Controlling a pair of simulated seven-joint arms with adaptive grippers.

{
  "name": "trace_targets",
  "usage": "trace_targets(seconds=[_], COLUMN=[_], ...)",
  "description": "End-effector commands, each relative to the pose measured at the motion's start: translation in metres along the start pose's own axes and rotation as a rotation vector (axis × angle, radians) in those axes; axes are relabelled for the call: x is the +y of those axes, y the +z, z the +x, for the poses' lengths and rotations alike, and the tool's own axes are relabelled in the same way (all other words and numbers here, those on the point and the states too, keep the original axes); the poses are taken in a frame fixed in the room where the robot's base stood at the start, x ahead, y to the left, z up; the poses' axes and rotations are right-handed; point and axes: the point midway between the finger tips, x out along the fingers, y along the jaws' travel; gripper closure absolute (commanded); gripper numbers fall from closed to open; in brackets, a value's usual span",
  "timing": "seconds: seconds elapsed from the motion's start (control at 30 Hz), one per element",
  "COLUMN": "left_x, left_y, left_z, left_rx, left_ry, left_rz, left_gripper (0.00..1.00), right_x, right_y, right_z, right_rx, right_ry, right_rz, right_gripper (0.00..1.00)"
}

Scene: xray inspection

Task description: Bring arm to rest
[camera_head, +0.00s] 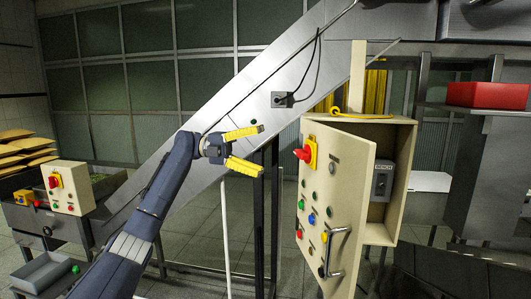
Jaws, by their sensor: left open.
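My left arm (158,205) comes up from the lower left. Its gripper (255,149) has yellow fingers spread apart, with nothing between them. The gripper is in the air in front of the sloping metal conveyor side, left of the open control cabinet, and appears apart from both. My right gripper is not in view.
The beige control cabinet (405,180) has its door (333,190) swung open, with a red knob, coloured buttons and a handle. A smaller control box (68,187) stands at left. A red bin (487,95) is at right. Dark posts stand behind the gripper.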

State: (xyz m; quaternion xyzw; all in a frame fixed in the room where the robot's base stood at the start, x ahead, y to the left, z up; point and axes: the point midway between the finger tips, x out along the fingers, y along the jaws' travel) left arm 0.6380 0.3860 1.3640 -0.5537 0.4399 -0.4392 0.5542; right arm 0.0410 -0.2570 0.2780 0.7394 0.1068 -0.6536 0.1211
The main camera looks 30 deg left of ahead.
Motion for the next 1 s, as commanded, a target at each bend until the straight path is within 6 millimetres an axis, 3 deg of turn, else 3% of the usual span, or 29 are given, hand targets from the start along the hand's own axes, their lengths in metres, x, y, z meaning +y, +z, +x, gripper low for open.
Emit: trace_targets(seconds=[0.43, 0.57, 0.67, 0.77, 1.0], left_x=[0.000, 0.012, 0.041, 0.088, 0.232], left_y=[0.000, 0.008, 0.027, 0.053, 0.106], left_z=[-0.001, 0.002, 0.007, 0.015, 0.028], left_rx=[0.000, -0.017, -0.062, -0.134, -0.352], left_ry=[0.000, 0.005, 0.015, 0.030, 0.072], left_rz=[-0.001, -0.041, -0.139, -0.291, -0.689], left_gripper=[0.13, 0.13, 0.13, 0.13, 0.13], right_x=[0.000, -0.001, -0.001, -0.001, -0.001], right_y=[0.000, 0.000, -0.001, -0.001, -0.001], right_z=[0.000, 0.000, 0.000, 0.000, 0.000], right_rx=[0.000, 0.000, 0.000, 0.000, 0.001], right_ry=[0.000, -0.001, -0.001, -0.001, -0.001], right_rz=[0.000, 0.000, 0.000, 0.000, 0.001], right_gripper=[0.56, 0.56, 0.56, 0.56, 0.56])
